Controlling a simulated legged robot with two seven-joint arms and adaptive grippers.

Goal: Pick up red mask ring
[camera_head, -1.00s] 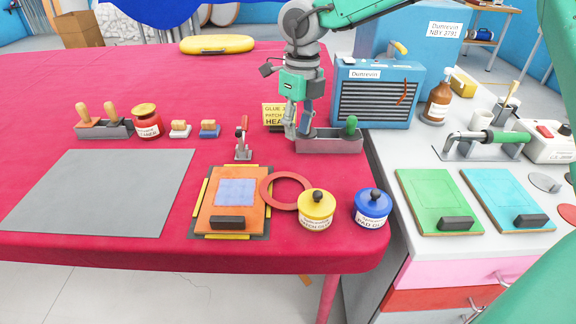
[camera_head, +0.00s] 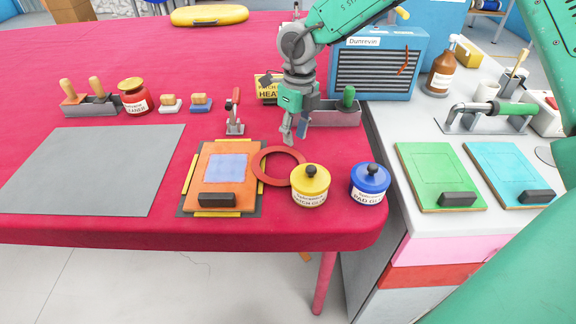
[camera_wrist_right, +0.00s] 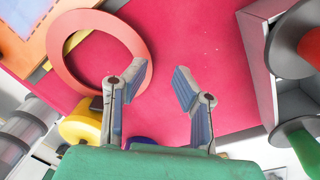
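The red mask ring (camera_head: 258,172) lies on the red table, between the orange board and the yellow pot. Its right part passes behind the yellow pot in the head view. In the right wrist view the ring (camera_wrist_right: 58,62) is at the upper left, beside my left-hand finger. My right gripper (camera_head: 295,136) is above the table just behind the ring's far edge. In the wrist view the right gripper (camera_wrist_right: 160,82) has its fingers apart with only red tabletop between them. My left gripper is not in the head view.
The yellow pot (camera_head: 310,188) and blue pot (camera_head: 369,185) stand close on the right. The orange board (camera_head: 222,185) with a blue patch is left of the ring. A grey holder (camera_head: 335,117) is behind the gripper. Red table at front is clear.

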